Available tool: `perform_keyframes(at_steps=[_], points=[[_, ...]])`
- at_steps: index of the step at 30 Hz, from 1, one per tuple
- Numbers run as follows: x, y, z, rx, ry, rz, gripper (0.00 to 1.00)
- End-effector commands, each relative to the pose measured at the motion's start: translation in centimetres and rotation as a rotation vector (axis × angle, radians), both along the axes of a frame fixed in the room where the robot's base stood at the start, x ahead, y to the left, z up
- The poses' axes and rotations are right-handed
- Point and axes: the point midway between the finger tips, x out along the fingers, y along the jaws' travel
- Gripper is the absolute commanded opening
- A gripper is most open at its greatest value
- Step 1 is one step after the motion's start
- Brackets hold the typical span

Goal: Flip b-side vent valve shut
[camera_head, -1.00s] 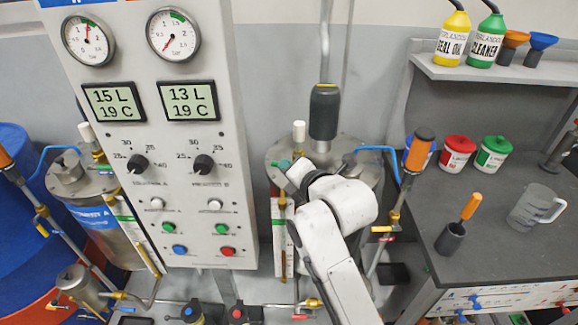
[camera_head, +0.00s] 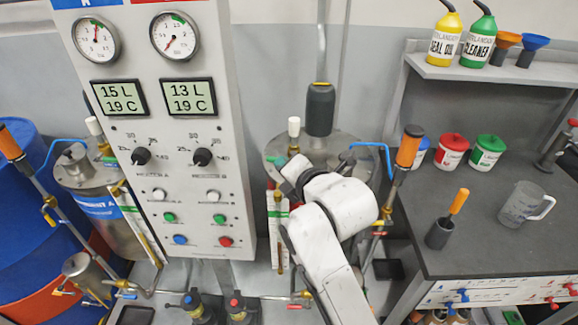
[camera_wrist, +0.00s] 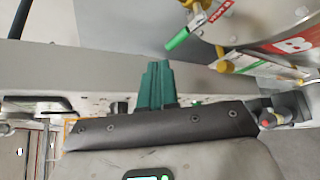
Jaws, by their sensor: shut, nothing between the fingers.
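Tank B (camera_wrist: 285,38) is at the upper right of the wrist view, with a red B label. Beside it is a lever with a green-tipped handle (camera_wrist: 178,40), a red-and-white tag and a yellow body; I take it for the b-side vent valve. The handle points down and left, away from the tank. I cannot tell whether the valve is open or shut. My gripper (camera_wrist: 155,72) has dark green fingers that are shut and empty. They are below and left of the handle in that view, with a visible gap. In the head view my wrist largely hides the gripper.
The control panel (camera_head: 160,150) stands left of my arm in the head view. Tank B (camera_head: 335,150) is behind my arm, with a blue hose and a sight tube close by. A grey workbench (camera_head: 490,225) with cans and a jug is at the right.

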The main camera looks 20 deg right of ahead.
Motion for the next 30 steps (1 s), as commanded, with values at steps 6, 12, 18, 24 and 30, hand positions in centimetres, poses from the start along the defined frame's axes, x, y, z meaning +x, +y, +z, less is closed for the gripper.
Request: perform_keyframes(at_steps=[6, 12, 18, 24, 30], points=[[-3.1, 0.6, 1.9, 0.001, -0.003, 0.001, 0.00], [-5.5, 1.0, 3.5, 0.000, -0.001, 0.000, 0.00], [-6.4, 1.2, 4.1, 0.001, 0.001, -0.001, 0.00], [-6.4, 1.2, 4.1, 0.001, 0.001, -0.001, 0.00], [-6.4, 1.2, 4.1, 0.000, 0.000, -0.001, 0.00]])
